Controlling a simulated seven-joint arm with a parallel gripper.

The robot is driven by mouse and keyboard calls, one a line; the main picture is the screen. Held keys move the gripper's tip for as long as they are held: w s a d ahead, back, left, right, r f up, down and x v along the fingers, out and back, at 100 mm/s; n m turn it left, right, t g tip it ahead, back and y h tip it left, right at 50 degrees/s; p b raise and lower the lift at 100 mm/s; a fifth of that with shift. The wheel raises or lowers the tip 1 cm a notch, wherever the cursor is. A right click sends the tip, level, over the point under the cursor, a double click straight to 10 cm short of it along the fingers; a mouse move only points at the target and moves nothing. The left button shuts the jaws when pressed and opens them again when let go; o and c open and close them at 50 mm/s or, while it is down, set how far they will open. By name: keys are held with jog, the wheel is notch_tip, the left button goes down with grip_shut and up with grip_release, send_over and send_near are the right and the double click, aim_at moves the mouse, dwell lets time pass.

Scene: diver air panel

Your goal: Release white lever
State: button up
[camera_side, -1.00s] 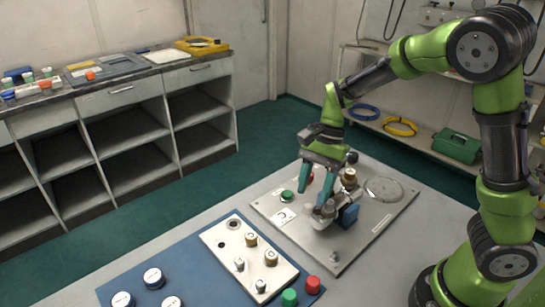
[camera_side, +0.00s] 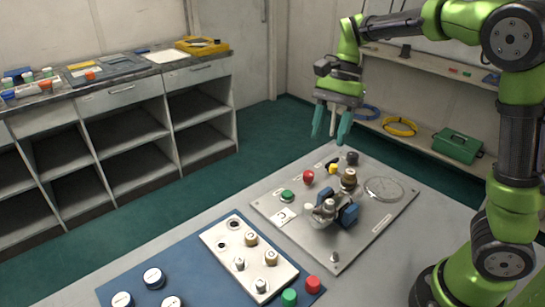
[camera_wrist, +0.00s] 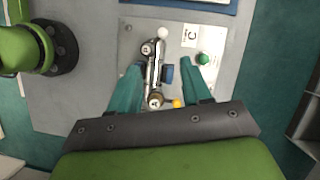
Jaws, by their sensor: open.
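The white lever shows as a round white knob (camera_side: 309,209) beside the metal valve fitting (camera_side: 328,208) on the grey panel (camera_side: 375,220). The white knob also shows in the wrist view (camera_wrist: 163,32), at the top end of the metal fitting (camera_wrist: 154,72). Nothing is touching the white knob.
The panel also carries a green button (camera_side: 287,196), a red button (camera_side: 308,177), a yellow knob (camera_side: 333,168), a black knob (camera_side: 352,158) and a round gauge (camera_side: 384,189). A blue mat (camera_side: 190,262) with a white plate lies at the front left. The air around my gripper is clear.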

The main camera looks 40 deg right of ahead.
jog(key=m, duration=0.2)
send_near(309, 205)
jog(key=shift+t, duration=0.3)
jog(key=x, duration=0.8)
jog(key=shift+s+a+f, duration=0.15)
jog(key=shift+s+f, duration=0.1)
jog(key=shift+f, duration=0.1)
